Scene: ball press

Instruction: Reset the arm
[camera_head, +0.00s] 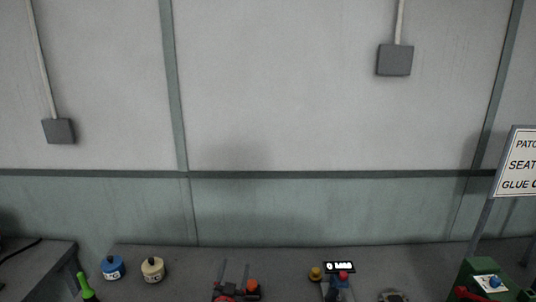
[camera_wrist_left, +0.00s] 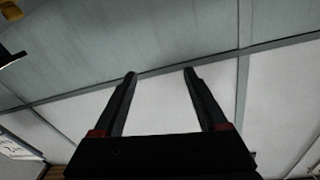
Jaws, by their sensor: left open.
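I do not make out my right gripper.
A blue container (camera_head: 113,268) and a cream container (camera_head: 153,270) stand on the bench at left, near a green-tipped item (camera_head: 86,287). A green box (camera_head: 487,284) and a sign (camera_head: 517,164) are at right. The wall behind is bare apart from grey boxes.

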